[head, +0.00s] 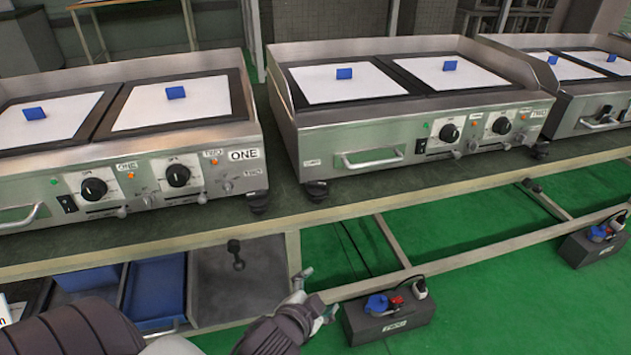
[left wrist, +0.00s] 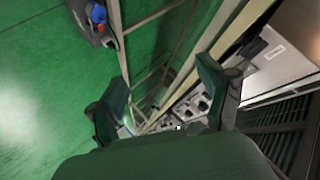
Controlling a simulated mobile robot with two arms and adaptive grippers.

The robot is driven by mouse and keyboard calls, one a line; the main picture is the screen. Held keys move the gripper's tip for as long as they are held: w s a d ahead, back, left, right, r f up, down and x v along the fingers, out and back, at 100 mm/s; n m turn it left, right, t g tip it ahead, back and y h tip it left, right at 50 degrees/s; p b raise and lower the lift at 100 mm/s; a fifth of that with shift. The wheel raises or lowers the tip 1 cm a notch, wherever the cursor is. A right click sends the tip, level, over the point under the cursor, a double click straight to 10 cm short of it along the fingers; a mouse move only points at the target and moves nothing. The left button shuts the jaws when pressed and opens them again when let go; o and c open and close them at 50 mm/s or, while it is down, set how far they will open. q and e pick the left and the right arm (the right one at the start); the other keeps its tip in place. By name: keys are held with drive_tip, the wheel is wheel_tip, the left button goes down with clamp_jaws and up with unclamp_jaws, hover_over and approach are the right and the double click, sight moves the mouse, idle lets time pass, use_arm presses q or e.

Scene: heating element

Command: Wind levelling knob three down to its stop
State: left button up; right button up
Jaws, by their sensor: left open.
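Black levelling knobs sit under the griddle corners. One (head: 258,202) is under the right front corner of griddle ONE. Another (head: 316,189) is under the left front corner of griddle TWO (head: 420,130), and one (head: 541,150) under its right front corner. I see no mark showing which is knob three. My left gripper (head: 318,299) is below the bench's front edge, apart from the knobs. In the left wrist view the left gripper (left wrist: 162,105) has its fingers spread, with nothing clearly between them. My right gripper is not in view.
The bench (head: 400,190) has a front rail above a lower frame. Black boxes with plugs stand below, one labelled TWO (head: 390,316) right of my gripper. Green floor (head: 490,300) is open at right.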

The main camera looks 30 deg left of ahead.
use_arm(q)
drive_tip(key=w+a+r+m+t+y+p, duration=0.1)
drive_tip(key=w+a+r+m+y+p, duration=0.15)
drive_tip(key=a+m, duration=0.2)
drive_tip(key=m+t+y+p, duration=0.3)
drive_tip(key=m+p, duration=0.5)
drive_tip(key=m, duration=1.4)
approach(316, 187)
drive_tip(key=shift+n+t+h, duration=0.25)
drive_tip(key=shift+t+h, duration=0.3)
drive_tip(key=shift+t, duration=0.05)
drive_tip(key=x, duration=0.4)
drive_tip(key=shift+a+f, duration=0.35)
drive_tip(key=b+x, duration=0.1)
drive_tip(key=x, duration=0.4)
drive_tip(key=shift+w+a, duration=0.1)
drive_tip(key=shift+w, duration=0.1)
drive_tip(key=shift+w+a, duration=0.25)
drive_tip(key=shift+w, duration=0.25)
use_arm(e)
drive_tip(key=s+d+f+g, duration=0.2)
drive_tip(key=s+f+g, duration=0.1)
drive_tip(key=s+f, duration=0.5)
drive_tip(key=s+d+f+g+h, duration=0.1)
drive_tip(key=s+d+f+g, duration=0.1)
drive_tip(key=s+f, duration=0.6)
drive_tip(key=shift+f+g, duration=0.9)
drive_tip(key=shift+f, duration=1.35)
